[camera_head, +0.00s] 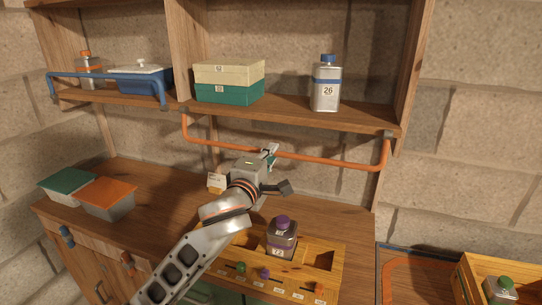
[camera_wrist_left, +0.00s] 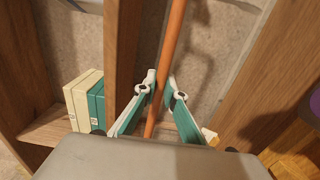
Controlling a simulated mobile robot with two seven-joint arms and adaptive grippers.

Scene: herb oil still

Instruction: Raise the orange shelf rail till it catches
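The orange shelf rail (camera_head: 335,160) hangs below the front edge of the right shelf (camera_head: 290,112), its two arms reaching up to dark brackets at the shelf's ends. My left gripper (camera_head: 269,152) is at the rail's long bar, left of its middle. In the left wrist view the rail (camera_wrist_left: 174,35) runs between the two fingertips of my left gripper (camera_wrist_left: 163,84), which appear closed against it from both sides. My right gripper is not in view.
The shelf holds a cream-and-green box (camera_head: 229,82) and a bottle marked 26 (camera_head: 326,85). A blue rail (camera_head: 105,77) stands raised before the left shelf. Below, a wooden rack (camera_head: 325,258) holds a purple-capped bottle (camera_head: 282,240); two lidded boxes sit at the counter's left.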

